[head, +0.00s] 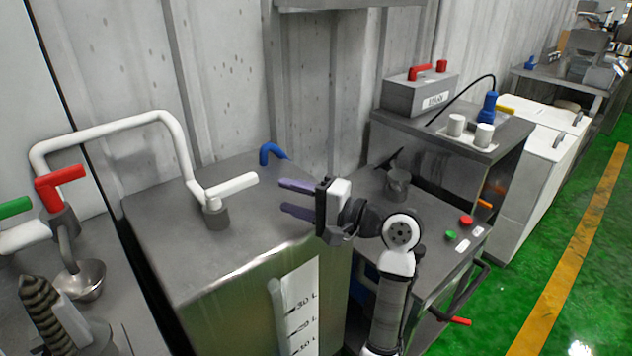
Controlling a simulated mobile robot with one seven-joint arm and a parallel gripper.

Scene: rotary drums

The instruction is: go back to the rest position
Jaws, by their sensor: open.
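My gripper (282,198) is at the middle of the head view, above the right part of a metal tank's top. Its two purple fingers point left and stand apart with nothing between them. The tank (160,255) has a level scale marked in litres on its front. A white pipe with a white lever (232,189) rises from the tank top, to the left of the fingers. The fingers appear apart from the lever. My arm comes up from the lower right, in front of a second metal cabinet.
A blue handle (270,152) stands at the tank's back edge. Red (62,174) and green (14,207) levers are at far left. A cabinet with green (450,235) and red (466,220) buttons is right of my arm. Green floor (560,250) is open at the right.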

